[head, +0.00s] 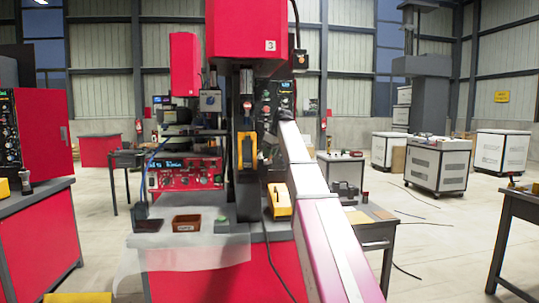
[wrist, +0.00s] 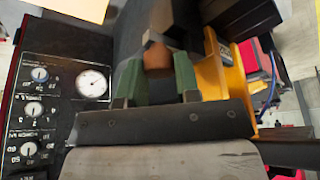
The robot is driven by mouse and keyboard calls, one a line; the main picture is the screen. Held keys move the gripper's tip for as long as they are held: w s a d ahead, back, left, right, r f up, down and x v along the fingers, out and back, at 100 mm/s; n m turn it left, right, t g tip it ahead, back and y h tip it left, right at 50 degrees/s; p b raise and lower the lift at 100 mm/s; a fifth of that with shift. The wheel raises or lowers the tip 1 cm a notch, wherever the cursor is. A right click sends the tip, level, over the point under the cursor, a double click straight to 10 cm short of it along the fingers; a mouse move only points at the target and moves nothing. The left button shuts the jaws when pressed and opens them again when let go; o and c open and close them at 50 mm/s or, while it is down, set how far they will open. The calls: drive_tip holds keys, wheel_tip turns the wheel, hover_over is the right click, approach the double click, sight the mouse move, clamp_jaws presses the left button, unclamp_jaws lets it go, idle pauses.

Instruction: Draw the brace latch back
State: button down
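In the wrist view a brown-orange knob (wrist: 157,57), which looks like the latch's handle, stands out from dark machine parts. My gripper (wrist: 158,68) has its two green fingers on either side of this knob. The gap between the fingers is about as wide as the knob. I cannot tell whether the fingers press on it. The latch's body behind the knob is dark and partly hidden. In the head view my white arm reaches up to the red machine (head: 257,35), and the gripper and knob cannot be made out there.
A yellow bracket (wrist: 212,70) stands close to the right of the fingers. A panel with dials and a gauge (wrist: 92,83) lies to the left. In the head view a brown tray (head: 186,224) and a yellow block (head: 280,202) sit on the machine's bench.

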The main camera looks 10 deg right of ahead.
drive_tip(key=shift+d, duration=1.3)
drive_tip(key=c, duration=0.8)
unclamp_jaws()
drive_tip(key=shift+d, duration=0.1)
drive_tip(key=v, duration=1)
drive_tip(key=shift+s+d+r, duration=0.1)
drive_tip(key=shift+s+r, duration=0.05)
drive_tip(key=shift+r, duration=0.25)
